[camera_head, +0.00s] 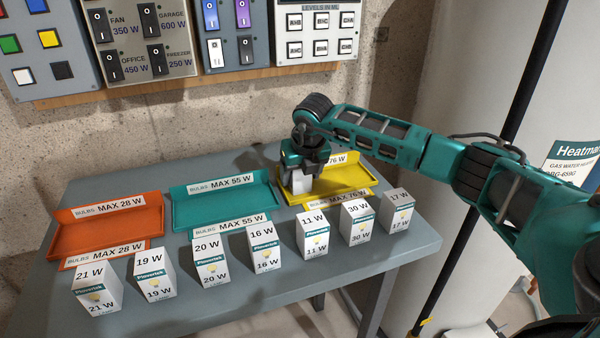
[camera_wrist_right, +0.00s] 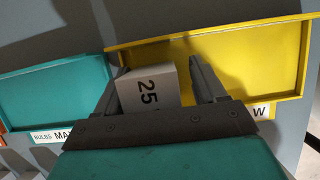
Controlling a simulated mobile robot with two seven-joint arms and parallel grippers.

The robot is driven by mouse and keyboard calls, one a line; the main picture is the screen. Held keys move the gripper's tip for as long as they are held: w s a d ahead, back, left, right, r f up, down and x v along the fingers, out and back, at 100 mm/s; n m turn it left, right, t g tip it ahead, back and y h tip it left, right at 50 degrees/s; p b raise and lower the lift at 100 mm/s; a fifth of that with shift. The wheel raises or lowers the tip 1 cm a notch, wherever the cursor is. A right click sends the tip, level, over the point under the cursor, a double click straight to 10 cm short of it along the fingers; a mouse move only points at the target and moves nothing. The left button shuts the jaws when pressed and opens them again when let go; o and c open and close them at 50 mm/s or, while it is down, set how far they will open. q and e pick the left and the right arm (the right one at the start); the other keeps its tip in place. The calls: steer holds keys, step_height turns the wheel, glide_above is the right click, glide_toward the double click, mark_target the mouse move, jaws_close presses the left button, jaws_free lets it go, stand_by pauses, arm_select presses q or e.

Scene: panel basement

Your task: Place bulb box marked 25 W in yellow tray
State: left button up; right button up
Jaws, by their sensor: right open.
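The white bulb box marked 25 (camera_wrist_right: 148,90) is between the fingers of my right gripper (camera_head: 302,180), and its white side also shows in the head view (camera_head: 301,184). The jaws are open, with a clear gap between the box and one finger in the wrist view. The box is at the left part of the yellow tray (camera_head: 348,178), which also shows in the wrist view (camera_wrist_right: 262,55). The gripper hides whether its base touches the tray floor. My left gripper is not in view.
A teal tray (camera_head: 220,205) stands directly left of the yellow one, and an orange tray (camera_head: 105,235) farther left. Several white bulb boxes, such as the 11 W box (camera_head: 312,233), stand in a row along the front of the grey table (camera_head: 400,262). Switch panels (camera_head: 140,40) hang behind.

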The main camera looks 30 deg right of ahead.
steer(key=shift+a, duration=0.45)
steer(key=shift+w+r, duration=0.1)
steer(key=shift+r, duration=0.2)
steer(key=d+v, duration=0.1)
steer(key=v, duration=1)
steer(key=shift+s+a+r, duration=0.35)
steer(key=shift+f, duration=0.1)
